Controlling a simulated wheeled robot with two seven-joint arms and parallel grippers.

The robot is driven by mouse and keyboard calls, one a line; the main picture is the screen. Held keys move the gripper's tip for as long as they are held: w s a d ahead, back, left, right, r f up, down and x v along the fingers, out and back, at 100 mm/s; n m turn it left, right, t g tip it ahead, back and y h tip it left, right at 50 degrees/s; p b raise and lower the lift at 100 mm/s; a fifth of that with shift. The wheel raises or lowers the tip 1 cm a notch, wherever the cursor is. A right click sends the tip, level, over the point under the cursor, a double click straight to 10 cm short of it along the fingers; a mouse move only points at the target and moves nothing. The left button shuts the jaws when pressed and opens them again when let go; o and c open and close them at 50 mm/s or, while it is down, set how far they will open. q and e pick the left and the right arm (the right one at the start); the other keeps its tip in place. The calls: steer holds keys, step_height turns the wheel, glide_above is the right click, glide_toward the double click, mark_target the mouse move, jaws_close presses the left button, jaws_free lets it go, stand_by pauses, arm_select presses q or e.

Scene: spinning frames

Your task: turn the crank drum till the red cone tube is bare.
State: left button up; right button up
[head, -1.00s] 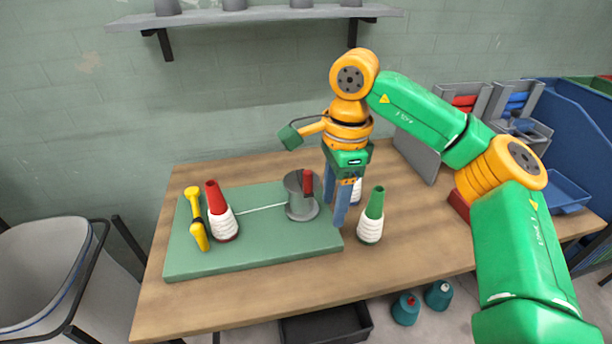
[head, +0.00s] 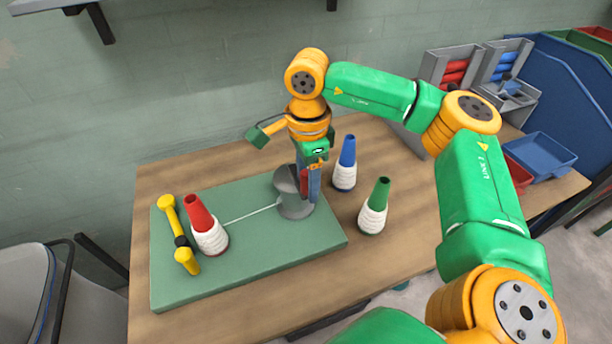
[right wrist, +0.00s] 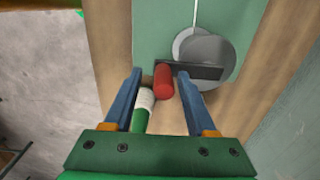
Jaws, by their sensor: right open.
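The red cone tube (head: 199,212) stands on the green board (head: 255,258), its lower part wrapped in white yarn (head: 211,238). A white thread (head: 250,214) runs from it to the grey crank drum (head: 290,200). The drum's red crank handle (head: 304,180) stands upright. My right gripper (head: 312,190) is open and points down at the handle. In the right wrist view, the red handle (right wrist: 163,82) lies between the blue fingers, with gaps on both sides. The dark crank arm (right wrist: 203,70) lies over the drum. My left gripper is not in view.
A yellow bar (head: 178,236) with a black middle is left of the red cone. A blue cone (head: 347,150) and a green cone (head: 379,192), both yarn-wrapped, stand close to the right of the drum. The table's front strip is clear. Bins (head: 540,155) stand at right.

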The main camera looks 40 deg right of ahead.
steer(key=shift+w+f, duration=0.3)
steer(key=shift+f, duration=0.05)
steer(key=shift+s, duration=0.1)
jaws_close()
stand_by(1.1)
